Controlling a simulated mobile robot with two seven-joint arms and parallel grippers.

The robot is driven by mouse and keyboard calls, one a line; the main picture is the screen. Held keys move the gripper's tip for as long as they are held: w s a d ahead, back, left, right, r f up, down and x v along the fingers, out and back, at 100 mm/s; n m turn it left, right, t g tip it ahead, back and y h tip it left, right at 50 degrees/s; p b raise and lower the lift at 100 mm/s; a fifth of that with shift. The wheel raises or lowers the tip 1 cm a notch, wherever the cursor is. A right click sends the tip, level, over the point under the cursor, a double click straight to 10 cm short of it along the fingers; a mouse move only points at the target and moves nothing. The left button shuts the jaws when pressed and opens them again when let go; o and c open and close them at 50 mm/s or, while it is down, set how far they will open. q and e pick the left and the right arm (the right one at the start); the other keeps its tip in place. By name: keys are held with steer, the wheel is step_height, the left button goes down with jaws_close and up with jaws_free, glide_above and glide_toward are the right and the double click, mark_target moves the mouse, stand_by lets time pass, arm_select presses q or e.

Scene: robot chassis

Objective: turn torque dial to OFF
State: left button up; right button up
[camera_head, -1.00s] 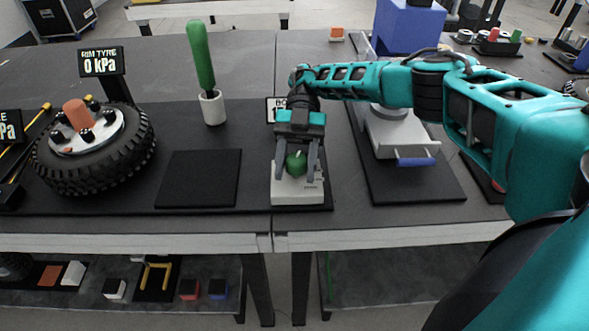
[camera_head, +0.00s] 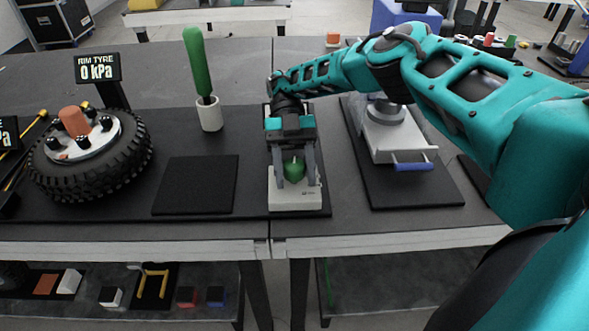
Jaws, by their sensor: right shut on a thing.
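The torque dial (camera_head: 293,171) is a green knob with a pale pointer mark on top. It sits on a white box (camera_head: 296,201) on the dark mat near the front edge of the bench. My right gripper (camera_head: 295,180) points down over the box with a finger on each side of the dial, shut on it. The pale mark points roughly away from me. The labels on the box are too small to read. The sign behind the box is hidden by my right arm. My left gripper is not in view.
A tyre (camera_head: 95,160) with a display (camera_head: 98,68) stands at the left. A green-handled tool stands in a white cup (camera_head: 210,114). A bare black pad (camera_head: 196,185) lies left of the box. A white device with a blue handle (camera_head: 413,166) stands to the right.

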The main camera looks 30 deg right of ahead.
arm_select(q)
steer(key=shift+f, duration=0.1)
arm_select(e)
steer(key=shift+s+a, duration=0.1)
steer(key=o, duration=0.9)
steer(key=shift+o, duration=0.2)
steer(key=shift+r, duration=0.1)
steer(key=shift+r, duration=0.3)
step_height(320, 180, up, 14)
steer(key=p, duration=0.6)
step_height(320, 180, up, 5)
steer(key=p, duration=0.4)
glide_above(295, 169)
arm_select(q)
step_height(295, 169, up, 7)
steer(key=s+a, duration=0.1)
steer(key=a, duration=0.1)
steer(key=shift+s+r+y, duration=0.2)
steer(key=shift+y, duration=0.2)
arm_select(e)
steer(key=shift+s+r, duration=0.1)
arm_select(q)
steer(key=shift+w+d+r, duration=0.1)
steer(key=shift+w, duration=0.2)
